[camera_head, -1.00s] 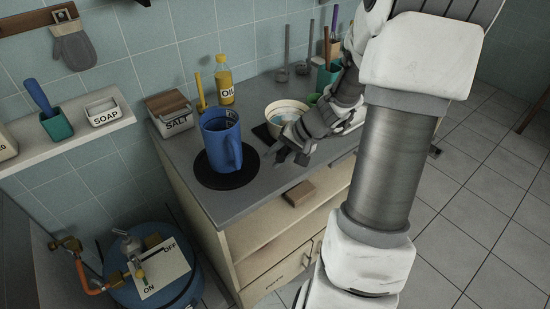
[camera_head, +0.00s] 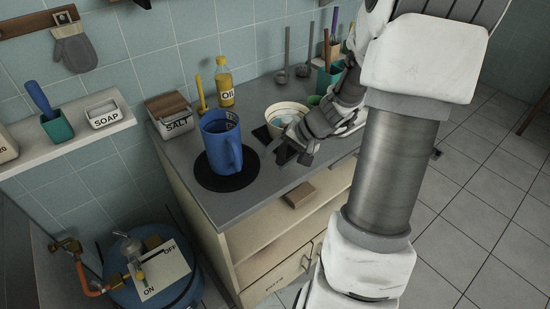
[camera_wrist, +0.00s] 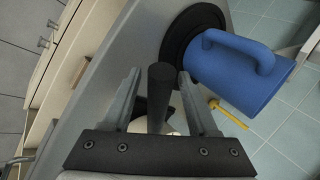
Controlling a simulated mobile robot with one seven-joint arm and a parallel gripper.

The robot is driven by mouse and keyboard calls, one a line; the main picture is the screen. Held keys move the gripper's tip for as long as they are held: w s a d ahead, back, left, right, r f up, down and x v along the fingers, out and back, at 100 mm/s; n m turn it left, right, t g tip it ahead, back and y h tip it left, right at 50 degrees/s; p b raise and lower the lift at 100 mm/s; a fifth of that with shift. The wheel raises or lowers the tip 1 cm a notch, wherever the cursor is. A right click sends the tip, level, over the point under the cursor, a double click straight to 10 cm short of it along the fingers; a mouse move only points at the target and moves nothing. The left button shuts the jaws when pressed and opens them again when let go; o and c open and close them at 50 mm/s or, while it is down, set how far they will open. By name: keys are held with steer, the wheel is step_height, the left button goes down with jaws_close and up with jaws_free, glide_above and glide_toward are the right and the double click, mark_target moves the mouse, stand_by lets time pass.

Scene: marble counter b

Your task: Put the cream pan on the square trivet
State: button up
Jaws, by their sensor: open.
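The cream pan (camera_head: 284,112) stands on the counter in the head view, with bluish contents. My gripper (camera_head: 288,154) is low over the counter at its near side. In the wrist view my gripper (camera_wrist: 158,82) is open, with a dark handle (camera_wrist: 159,92) between its fingers and not visibly gripped. A bit of cream surface (camera_wrist: 170,126) shows below the handle; the palm bar hides the rest of the pan. A dark flat square (camera_head: 261,134), probably the square trivet, lies at the pan's left; I cannot tell whether the pan overlaps it.
A blue pitcher (camera_head: 220,140) stands on a round black mat (camera_head: 226,181) left of my gripper. An oil bottle (camera_head: 225,85) and a salt box (camera_head: 172,115) are behind. The counter's front edge is close. Ladles and a utensil holder stand at the back right.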

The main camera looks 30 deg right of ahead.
steer(key=p+v, duration=0.1)
steer(key=v, duration=1)
